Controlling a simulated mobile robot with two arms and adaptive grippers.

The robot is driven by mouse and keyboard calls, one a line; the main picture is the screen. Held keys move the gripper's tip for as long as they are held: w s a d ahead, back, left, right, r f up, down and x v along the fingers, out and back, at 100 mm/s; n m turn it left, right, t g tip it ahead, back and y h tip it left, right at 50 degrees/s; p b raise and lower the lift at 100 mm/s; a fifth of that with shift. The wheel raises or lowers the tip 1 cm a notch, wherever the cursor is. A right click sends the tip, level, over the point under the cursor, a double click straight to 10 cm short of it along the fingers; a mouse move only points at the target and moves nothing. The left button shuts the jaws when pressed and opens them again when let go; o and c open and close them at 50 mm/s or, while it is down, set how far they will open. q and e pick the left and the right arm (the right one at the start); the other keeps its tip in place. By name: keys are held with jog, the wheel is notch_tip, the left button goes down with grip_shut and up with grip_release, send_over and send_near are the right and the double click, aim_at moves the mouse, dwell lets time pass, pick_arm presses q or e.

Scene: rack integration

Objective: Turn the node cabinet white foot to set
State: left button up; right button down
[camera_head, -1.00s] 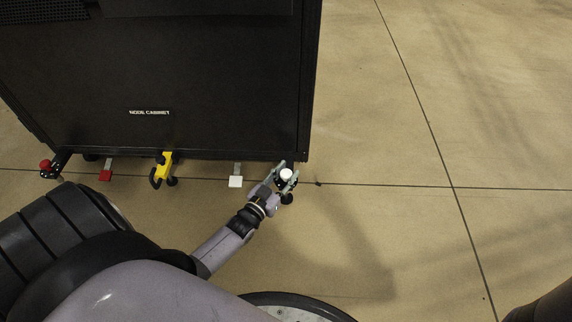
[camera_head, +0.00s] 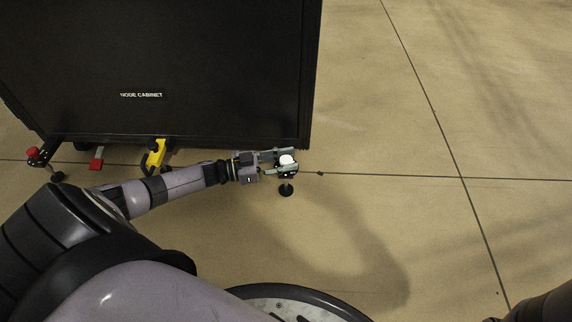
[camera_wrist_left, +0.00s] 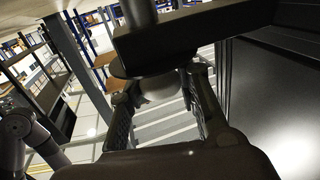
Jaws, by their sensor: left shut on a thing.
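The black node cabinet (camera_head: 180,60) fills the upper left of the head view. Its white foot, with a round white knob (camera_head: 287,160), is at the cabinet's lower right corner. A dark pad (camera_head: 286,190) shows on the floor just below it. My left gripper (camera_head: 286,161) reaches in from the left and is shut on the white knob, with one finger on either side. In the left wrist view the two fingers flank a pale round piece (camera_wrist_left: 157,90) under a dark bracket (camera_wrist_left: 190,35). My right gripper is not in view.
A red foot (camera_head: 33,153) is at the cabinet's lower left corner. A red tab (camera_head: 97,158) and a yellow caster lever (camera_head: 155,155) stick out along the bottom edge. The floor (camera_head: 440,220) to the right is clear.

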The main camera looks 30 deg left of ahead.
aim_at(286, 159)
pick_arm(q)
jog(key=m+g+h+b, duration=0.2)
jog(key=g+b, duration=0.1)
jog(key=shift+w+f+m+h, duration=0.1)
jog(key=shift+f+m+h, duration=0.2)
jog(key=shift+h, duration=0.1)
jog(key=shift+r+m+g+h+b, duration=0.2)
jog(key=shift+m+g+h+b, duration=0.75)
jog(key=shift+g, duration=0.65)
jog(key=shift+m, duration=0.25)
jog(key=shift+r, duration=0.1)
jog(key=o, duration=1.2)
notch_tip(286, 159, up, 10)
